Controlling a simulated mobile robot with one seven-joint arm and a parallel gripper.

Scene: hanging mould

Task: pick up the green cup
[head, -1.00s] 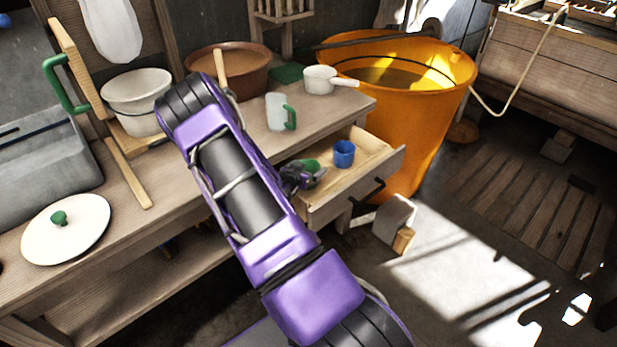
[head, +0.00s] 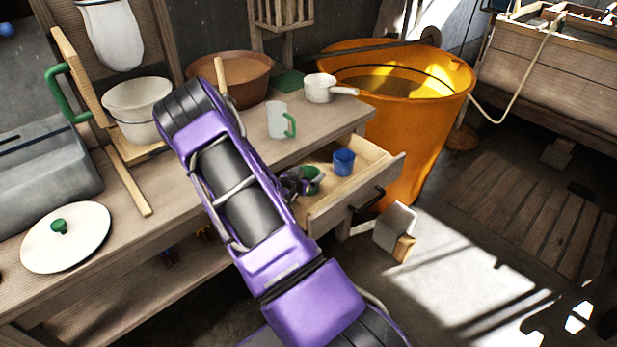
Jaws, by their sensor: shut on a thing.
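The green cup (head: 312,181) is in the open drawer (head: 373,187) under the bench top, partly hidden behind my gripper. My gripper (head: 307,182) is at the cup, with its jaws shut on it. My purple arm covers the left part of the drawer. I cannot tell whether the cup's base touches the drawer floor. A blue cup (head: 344,162) stands upright in the drawer, just right of the green cup and apart from it.
On the bench above stand a white mug with a green handle (head: 277,120), a small white pan (head: 319,88), a brown bowl (head: 245,82) and a white bowl (head: 137,108). A large orange tub (head: 420,125) stands close right of the drawer.

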